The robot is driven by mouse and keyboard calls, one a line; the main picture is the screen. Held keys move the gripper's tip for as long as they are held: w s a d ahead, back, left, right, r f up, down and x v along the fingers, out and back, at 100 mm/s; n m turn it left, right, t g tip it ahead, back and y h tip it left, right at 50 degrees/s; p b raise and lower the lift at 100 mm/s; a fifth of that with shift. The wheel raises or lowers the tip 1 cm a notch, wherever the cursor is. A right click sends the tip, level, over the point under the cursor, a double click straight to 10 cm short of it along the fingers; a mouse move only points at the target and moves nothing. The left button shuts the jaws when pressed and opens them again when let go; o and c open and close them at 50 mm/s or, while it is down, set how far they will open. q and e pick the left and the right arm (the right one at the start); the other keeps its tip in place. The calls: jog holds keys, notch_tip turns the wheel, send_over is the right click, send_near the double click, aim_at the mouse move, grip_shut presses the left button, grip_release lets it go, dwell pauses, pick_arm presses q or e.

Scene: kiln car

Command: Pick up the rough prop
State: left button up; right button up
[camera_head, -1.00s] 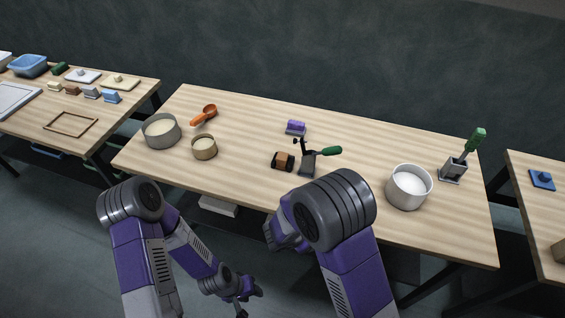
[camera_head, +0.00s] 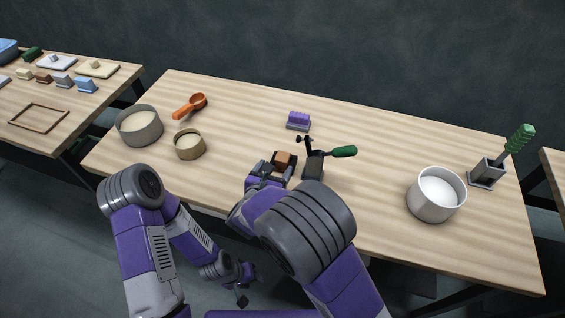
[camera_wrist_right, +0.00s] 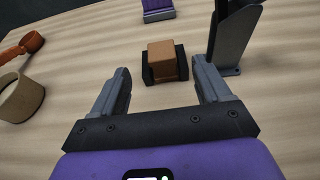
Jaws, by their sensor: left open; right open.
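The small brown block (camera_head: 283,158), which looks like the rough prop, sits in a low black holder (camera_head: 291,168) near the middle of the table. In the right wrist view the block (camera_wrist_right: 161,58) stands between the holder's two dark side walls (camera_wrist_right: 181,63). My right gripper (camera_head: 270,172) is open and empty at table height, on the near side of the block. Its fingers (camera_wrist_right: 162,80) point at the block, one to each side, short of it. My left gripper (camera_head: 243,285) is open and empty, low in front of the table.
A dark grey tool with a green lever (camera_head: 342,151) stands just right of the block. A purple-topped block (camera_head: 298,120) lies behind. Bowls (camera_head: 140,126) and an orange scoop (camera_head: 190,106) are at left. A white pot (camera_head: 436,194) and a green-handled tool (camera_head: 517,140) are at right.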

aim_at(282, 158)
jog(key=x, duration=0.2)
jog(key=b+x, duration=0.1)
jog(key=x, duration=0.1)
jog(key=b+x, duration=0.1)
jog(key=x, duration=0.2)
jog(key=shift+s+f, duration=0.15)
jog(key=shift+f, duration=0.2)
jog(key=shift+w+d, duration=0.1)
jog(key=shift+w, duration=0.2)
jog(key=shift+c, duration=0.2)
jog(key=c, duration=1)
jog(key=shift+r, duration=0.1)
jog(key=shift+c, duration=0.2)
